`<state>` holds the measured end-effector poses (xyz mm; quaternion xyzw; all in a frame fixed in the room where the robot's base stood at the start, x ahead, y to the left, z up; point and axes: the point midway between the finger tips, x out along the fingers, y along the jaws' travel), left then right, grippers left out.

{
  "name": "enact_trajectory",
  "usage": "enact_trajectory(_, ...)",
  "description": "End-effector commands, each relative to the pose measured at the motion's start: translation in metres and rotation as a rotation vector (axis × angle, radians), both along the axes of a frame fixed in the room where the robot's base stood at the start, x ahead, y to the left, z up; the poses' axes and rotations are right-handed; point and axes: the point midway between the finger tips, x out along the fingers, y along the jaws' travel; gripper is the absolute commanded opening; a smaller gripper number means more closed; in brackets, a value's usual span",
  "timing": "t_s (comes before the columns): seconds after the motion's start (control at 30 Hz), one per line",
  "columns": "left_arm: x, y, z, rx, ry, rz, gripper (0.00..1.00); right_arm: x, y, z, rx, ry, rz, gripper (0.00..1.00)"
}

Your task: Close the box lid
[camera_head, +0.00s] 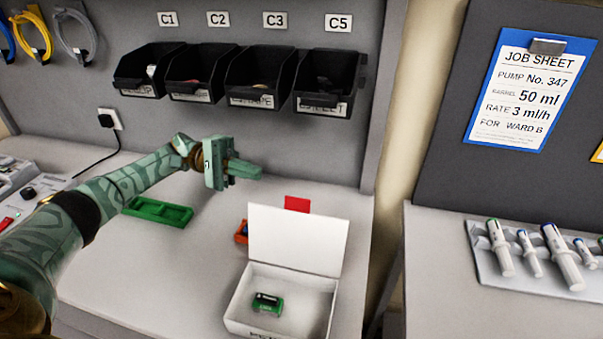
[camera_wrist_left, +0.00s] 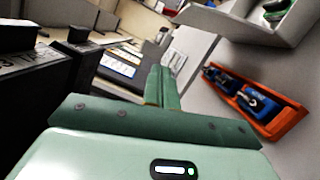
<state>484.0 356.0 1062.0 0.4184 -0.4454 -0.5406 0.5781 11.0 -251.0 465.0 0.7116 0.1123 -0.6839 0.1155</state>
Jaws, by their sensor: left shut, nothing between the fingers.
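A white box (camera_head: 237,311) stands open at the front of the bench. Its white lid (camera_head: 297,240) is raised at the back, with a red tab (camera_head: 297,204) on its upper edge. A small green and black part (camera_head: 267,302) lies inside the box. My left gripper (camera_head: 258,171) is shut and empty, above the bench, behind and to the left of the lid, apart from it. Its closed fingers also show in the left wrist view (camera_wrist_left: 161,78). Part of a white box shows at the top right there. My right gripper is not in view.
An orange tray (camera_wrist_left: 262,118) with blue parts lies behind the box, mostly hidden in the head view. A green tray (camera_head: 158,211) lies to its left. Black bins (camera_head: 327,83) hang above. Large syringes (camera_head: 500,247) lie on the right-hand table, across a gap.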

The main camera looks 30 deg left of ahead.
Motion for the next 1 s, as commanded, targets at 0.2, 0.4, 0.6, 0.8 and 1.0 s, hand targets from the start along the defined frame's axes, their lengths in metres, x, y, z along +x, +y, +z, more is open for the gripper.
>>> enact_trajectory(0.2, -0.001, -0.022, 0.005, -0.003, 0.001, -0.006, 0.0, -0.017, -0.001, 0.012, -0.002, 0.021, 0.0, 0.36)
enact_trajectory(0.4, 0.0, -0.064, 0.008, -0.002, -0.001, -0.005, 0.0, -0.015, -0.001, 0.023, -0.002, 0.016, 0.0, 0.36)
enact_trajectory(0.6, -0.001, -0.103, 0.01, -0.003, 0.001, -0.003, 0.0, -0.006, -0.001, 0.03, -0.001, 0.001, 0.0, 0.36)
enact_trajectory(0.8, -0.028, -0.107, 0.016, -0.002, 0.002, -0.002, 0.0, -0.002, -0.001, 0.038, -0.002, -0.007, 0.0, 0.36)
enact_trajectory(1.0, -0.036, -0.109, 0.018, -0.001, 0.001, -0.001, 0.0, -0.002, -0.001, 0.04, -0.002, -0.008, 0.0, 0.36)
